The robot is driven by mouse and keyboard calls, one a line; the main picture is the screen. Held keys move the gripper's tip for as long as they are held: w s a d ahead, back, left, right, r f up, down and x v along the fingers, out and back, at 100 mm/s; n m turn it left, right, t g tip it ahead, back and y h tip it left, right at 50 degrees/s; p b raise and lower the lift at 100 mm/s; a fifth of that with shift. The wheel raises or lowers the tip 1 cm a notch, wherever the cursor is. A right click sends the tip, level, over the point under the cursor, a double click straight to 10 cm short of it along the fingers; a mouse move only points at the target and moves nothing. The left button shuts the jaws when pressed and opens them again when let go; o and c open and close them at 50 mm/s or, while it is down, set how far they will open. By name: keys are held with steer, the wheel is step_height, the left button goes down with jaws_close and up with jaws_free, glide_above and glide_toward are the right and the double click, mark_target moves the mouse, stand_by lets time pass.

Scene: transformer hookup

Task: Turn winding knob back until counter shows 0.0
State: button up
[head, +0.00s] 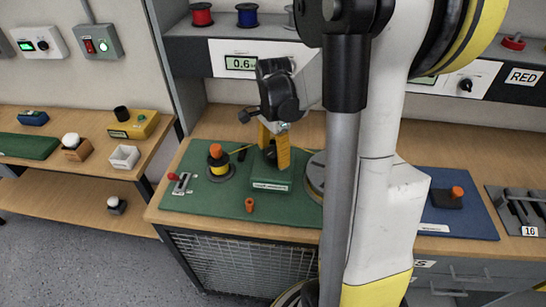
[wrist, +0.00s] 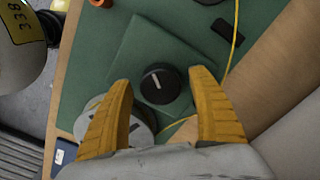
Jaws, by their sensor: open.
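The winding knob (wrist: 161,86) is a round black dial with a white pointer line. It sits on top of a green box (wrist: 130,50) with a label on its front, also seen in the head view (head: 268,187). My gripper (wrist: 162,79) is open, its yellow fingers apart on either side of the knob with visible gaps. In the head view my gripper (head: 273,150) points down over the box, largely hiding the knob. The counter (head: 240,63) on the back shelf shows 0.6; its right end is partly covered by my arm.
The green mat (head: 225,199) also holds an orange-topped spool post (head: 217,158), a red-handled lever (head: 181,183) and a small orange piece (head: 249,205). A round grey disc (head: 315,172) stands right of the box. A blue mat (head: 465,222) lies right of my arm.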

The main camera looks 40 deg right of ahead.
steer(key=shift+f, duration=0.15)
steer(key=shift+c, duration=0.6)
steer(key=c, duration=1.1)
steer(key=shift+o, duration=0.2)
steer(key=shift+n, duration=0.4)
steer(key=n+p, duration=0.1)
steer(key=n, duration=0.2)
steer(key=shift+n, duration=0.4)
steer(key=n, duration=0.4)
steer(key=shift+n, duration=0.3)
steer(key=n, duration=0.4)
steer(key=shift+p, duration=0.4)
steer(key=n, duration=0.4)
steer(key=shift+n, duration=0.5)
